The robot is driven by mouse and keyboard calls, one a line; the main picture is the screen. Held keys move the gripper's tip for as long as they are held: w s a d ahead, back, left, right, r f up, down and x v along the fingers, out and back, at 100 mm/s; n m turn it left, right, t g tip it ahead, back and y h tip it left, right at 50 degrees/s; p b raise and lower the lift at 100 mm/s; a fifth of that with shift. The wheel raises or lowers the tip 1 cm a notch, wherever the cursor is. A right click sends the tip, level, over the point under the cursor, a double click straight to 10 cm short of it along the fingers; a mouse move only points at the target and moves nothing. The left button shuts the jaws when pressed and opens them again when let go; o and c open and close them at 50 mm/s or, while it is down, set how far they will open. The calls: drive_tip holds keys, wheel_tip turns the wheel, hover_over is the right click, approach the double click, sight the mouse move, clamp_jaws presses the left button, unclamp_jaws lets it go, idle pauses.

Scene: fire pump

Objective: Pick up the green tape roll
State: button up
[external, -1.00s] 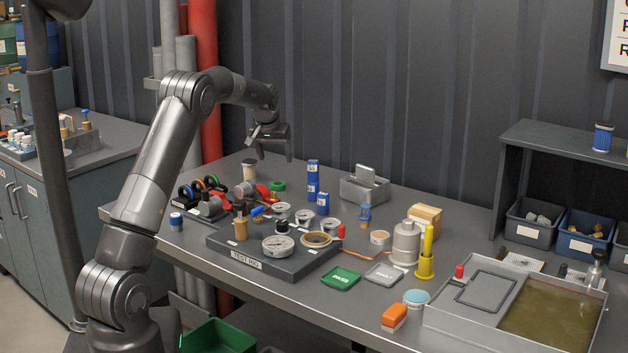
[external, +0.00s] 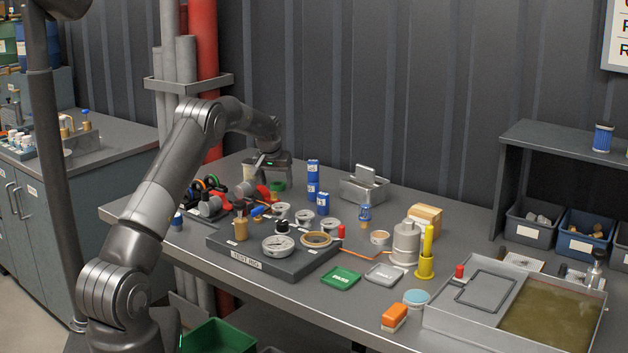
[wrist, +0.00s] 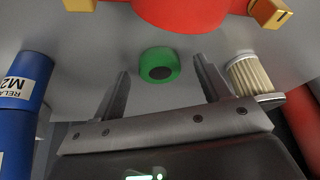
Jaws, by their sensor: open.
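The green tape roll (wrist: 159,65) lies flat on the bench, with its dark centre hole showing in the wrist view. In the external view the tape roll (external: 278,185) shows just below my gripper (external: 268,178), at the back left of the bench. In the wrist view my gripper (wrist: 164,78) is open, with one finger to each side of the roll's position. The roll sits between and slightly beyond the fingertips. Nothing is held. I cannot tell the exact height of the fingertips above the bench.
A pleated filter (wrist: 252,78) stands close to the right finger in the wrist view. A blue labelled can (wrist: 20,85) is at left, and a red part (wrist: 190,12) with brass fittings lies just beyond the roll. Blue cans (external: 313,172) stand to the right in the external view.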

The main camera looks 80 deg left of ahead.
drive_tip(key=shift+a+f, duration=0.15)
drive_tip(key=shift+f, duration=0.2)
drive_tip(key=c, duration=1.1)
